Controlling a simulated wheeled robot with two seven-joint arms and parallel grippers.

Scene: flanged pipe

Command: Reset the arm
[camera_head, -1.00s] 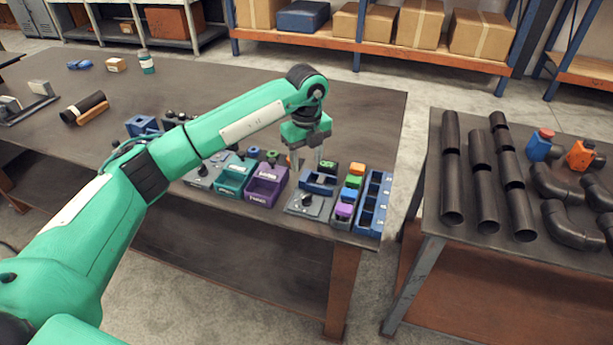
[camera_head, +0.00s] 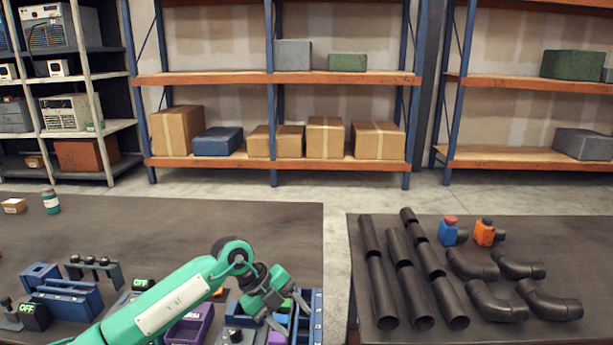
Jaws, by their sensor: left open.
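My left arm, green with a white panel, comes in from the lower left in the head view. Its gripper (camera_head: 289,318) is over the right end of the left table (camera_head: 180,222), above the small bins and fixtures there. The fingers are apart and I see nothing held between them. The arm hides part of the items below it. My right gripper is not in view.
A purple bin (camera_head: 190,328) and a blue rack (camera_head: 311,318) are close to the gripper. Black pipes (camera_head: 384,290) and elbows (camera_head: 497,302) lie on the right table (camera_head: 595,255). A floor gap separates the tables. Shelves with boxes (camera_head: 325,137) stand behind.

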